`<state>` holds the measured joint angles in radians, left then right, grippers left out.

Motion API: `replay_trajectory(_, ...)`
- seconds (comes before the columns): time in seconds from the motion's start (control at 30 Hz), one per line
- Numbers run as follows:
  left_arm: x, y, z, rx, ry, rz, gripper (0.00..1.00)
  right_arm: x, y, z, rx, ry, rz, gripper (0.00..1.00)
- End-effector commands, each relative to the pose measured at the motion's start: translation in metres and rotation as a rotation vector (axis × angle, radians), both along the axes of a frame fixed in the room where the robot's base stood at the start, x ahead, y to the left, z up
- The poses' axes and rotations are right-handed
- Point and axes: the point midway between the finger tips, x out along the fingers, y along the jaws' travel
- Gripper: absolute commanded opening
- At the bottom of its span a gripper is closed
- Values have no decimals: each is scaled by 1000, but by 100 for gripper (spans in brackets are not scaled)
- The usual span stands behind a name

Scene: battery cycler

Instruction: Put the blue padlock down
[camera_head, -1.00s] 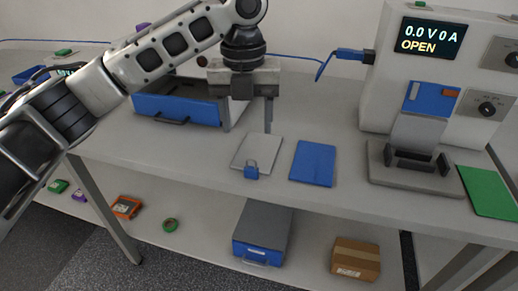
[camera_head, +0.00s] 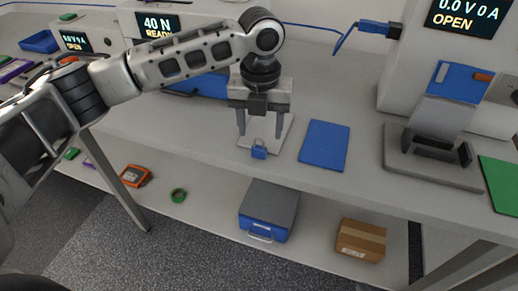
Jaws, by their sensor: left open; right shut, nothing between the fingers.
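The blue padlock (camera_head: 259,151) stands upright with its shackle up, at the front edge of a light grey mat (camera_head: 286,130) on the bench. My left gripper (camera_head: 259,134) points down just above and behind the padlock. Its two fingers are spread wide, one to each side of the shackle in the picture, with nothing held between them. I cannot tell whether a finger touches the mat. My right gripper is not in view.
A blue mat (camera_head: 324,145) lies right of the grey one. A grey fixture (camera_head: 432,160) stands further right beside a green mat (camera_head: 500,182). A blue drawer (camera_head: 205,84) is behind my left arm. The lower shelf holds a blue-fronted case (camera_head: 268,210) and a cardboard box (camera_head: 361,240).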

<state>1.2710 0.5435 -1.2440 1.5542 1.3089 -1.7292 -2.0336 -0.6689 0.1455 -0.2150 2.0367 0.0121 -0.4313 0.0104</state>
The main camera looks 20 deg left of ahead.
Motion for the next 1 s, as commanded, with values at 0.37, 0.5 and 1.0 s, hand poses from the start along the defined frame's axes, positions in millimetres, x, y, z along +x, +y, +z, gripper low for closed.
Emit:
replay_trajectory(0.37,-10,0,-46,0,0,-1,57,6,0,6,1,-13,-4,0)
replay_trajectory(0.5,-10,0,-48,0,-1,-1,57,5,0,3,-1,-7,-4,0)
replay_trajectory(1.0,-10,0,-47,0,-1,-1,4,2,-2,3,-6,-3,-2,0)
